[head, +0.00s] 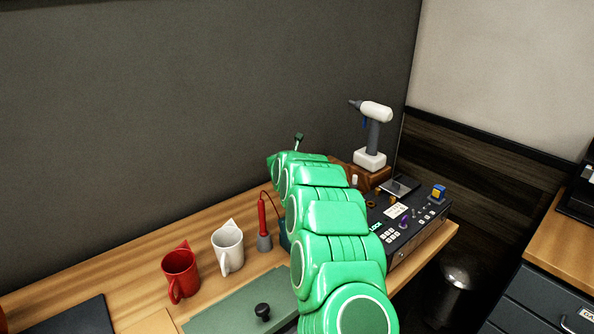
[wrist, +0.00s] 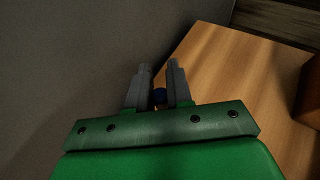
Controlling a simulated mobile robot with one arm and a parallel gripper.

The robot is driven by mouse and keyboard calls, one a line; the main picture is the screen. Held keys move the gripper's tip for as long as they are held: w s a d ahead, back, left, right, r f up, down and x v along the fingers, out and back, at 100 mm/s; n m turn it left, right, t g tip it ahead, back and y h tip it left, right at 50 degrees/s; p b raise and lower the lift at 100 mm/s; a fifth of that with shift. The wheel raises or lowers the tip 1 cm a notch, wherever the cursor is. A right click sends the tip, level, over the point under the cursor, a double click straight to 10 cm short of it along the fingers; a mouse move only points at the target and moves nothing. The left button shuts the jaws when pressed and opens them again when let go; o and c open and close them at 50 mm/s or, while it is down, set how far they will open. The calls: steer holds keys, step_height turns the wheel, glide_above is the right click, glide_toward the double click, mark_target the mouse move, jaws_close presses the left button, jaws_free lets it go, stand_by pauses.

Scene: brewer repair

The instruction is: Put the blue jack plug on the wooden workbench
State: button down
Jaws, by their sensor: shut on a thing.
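Only a little of the plug shows between the grey fingers; the rest is hidden. The wooden workbench (wrist: 225,75) lies below and to the right of the fingers, with the grey wall to the left. In the head view, the wooden workbench (head: 130,285) runs along the wall. My green arm reaches over it, and my fingers and the plug are hidden there.
A red mug (head: 181,273), a white mug (head: 228,248) and a soldering iron in its stand (head: 264,241) are left of my arm. A black control panel (head: 405,222) and a white and grey tool (head: 373,135) are right. Bare wood shows between the mugs and the wall.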

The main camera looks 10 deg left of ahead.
steer(key=shift+f, duration=2)
steer(key=shift+f, duration=0.1)
steer(key=c, duration=1)
jaws_free()
steer(key=shift+c, duration=0.2)
steer(key=shift+v, duration=2.45)
step_height(320, 180, up, 7)
